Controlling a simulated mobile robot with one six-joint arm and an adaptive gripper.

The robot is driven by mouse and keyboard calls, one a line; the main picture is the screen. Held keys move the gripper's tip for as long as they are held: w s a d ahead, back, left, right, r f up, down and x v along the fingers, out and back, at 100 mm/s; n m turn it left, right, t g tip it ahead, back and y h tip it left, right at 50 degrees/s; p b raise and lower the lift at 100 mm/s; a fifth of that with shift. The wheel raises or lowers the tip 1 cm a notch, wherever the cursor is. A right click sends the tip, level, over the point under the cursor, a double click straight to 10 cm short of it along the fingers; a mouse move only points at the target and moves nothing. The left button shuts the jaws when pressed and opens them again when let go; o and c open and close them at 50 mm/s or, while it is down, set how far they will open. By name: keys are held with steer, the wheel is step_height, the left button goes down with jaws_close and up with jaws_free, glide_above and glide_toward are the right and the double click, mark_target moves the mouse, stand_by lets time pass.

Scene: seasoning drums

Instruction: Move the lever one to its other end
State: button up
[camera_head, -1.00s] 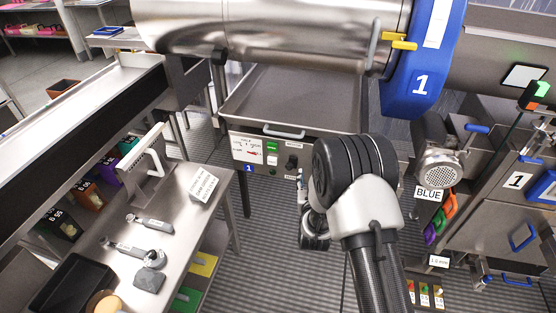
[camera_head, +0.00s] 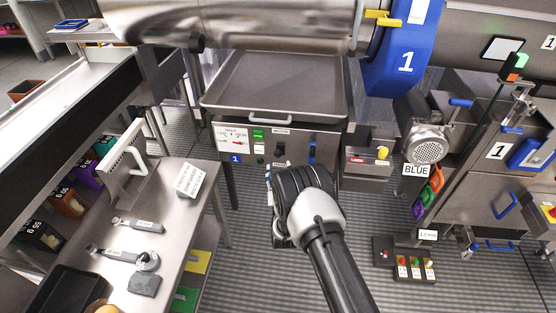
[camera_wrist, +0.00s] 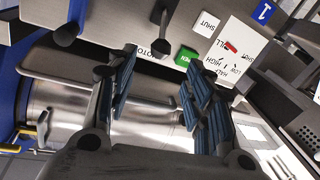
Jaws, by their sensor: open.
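The control panel of unit 1 (camera_head: 270,144) sits under a steel tray, with a blue "1" tag, a green label, a white label and a dark lever (camera_head: 280,150). In the wrist view the panel is tilted, with a green label (camera_wrist: 187,57), a "SHUT" label (camera_wrist: 208,25) and a dark lever (camera_wrist: 163,18) near them. Another dark round-ended lever (camera_wrist: 68,33) stands to the left. I cannot tell for certain which is lever one. My gripper (camera_wrist: 158,88) is open and empty, its fingers apart before the panel. In the head view my arm hides it.
The steel tray (camera_head: 272,85) juts above the panel. The grated floor (camera_head: 350,225) right of my arm is mostly clear.

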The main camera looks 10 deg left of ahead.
mark_target(278, 156)
steer(key=w, duration=0.2)
steer(key=w+a+b, duration=0.1)
steer(key=w, duration=0.2)
steer(key=w+b, duration=0.1)
steer(key=w, duration=0.2)
steer(key=shift+a, duration=0.2)
jaws_close()
stand_by(0.4)
